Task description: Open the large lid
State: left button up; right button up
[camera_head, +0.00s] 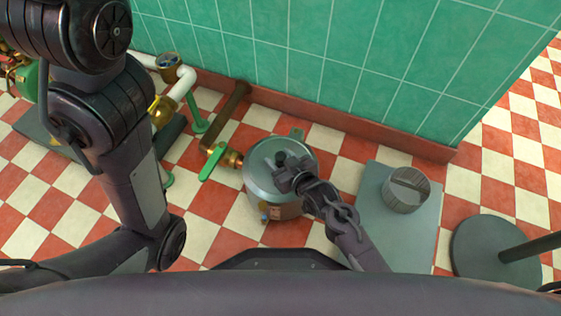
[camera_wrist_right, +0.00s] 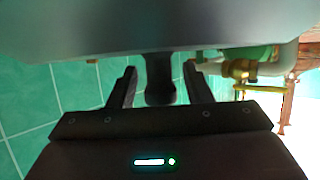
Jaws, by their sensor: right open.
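The large lid (camera_head: 262,178) is a round grey metal cover on the kettle (camera_head: 285,212) standing on the tiled floor. In the right wrist view the lid's grey surface (camera_wrist_right: 150,25) fills the top. Its dark handle (camera_wrist_right: 160,80) comes down between my right gripper's fingers (camera_wrist_right: 160,85). The fingers are open, one on each side of the handle, with a gap visible on both sides. In the head view my right gripper (camera_head: 283,172) is over the lid and hides part of it and its handle. My left arm shows at the left; its gripper is out of view.
A green-handled valve (camera_head: 212,163) and pipe adjoin the kettle's left side. A smaller grey metal pot (camera_head: 405,198) stands on a grey plate (camera_head: 375,225) at right. A round dark base with a post (camera_head: 490,250) is farther right. A green tiled wall (camera_head: 330,60) is behind.

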jog(key=shift+w, duration=0.1)
grip_shut()
dwell(0.3)
jog(key=shift+d, duration=0.1)
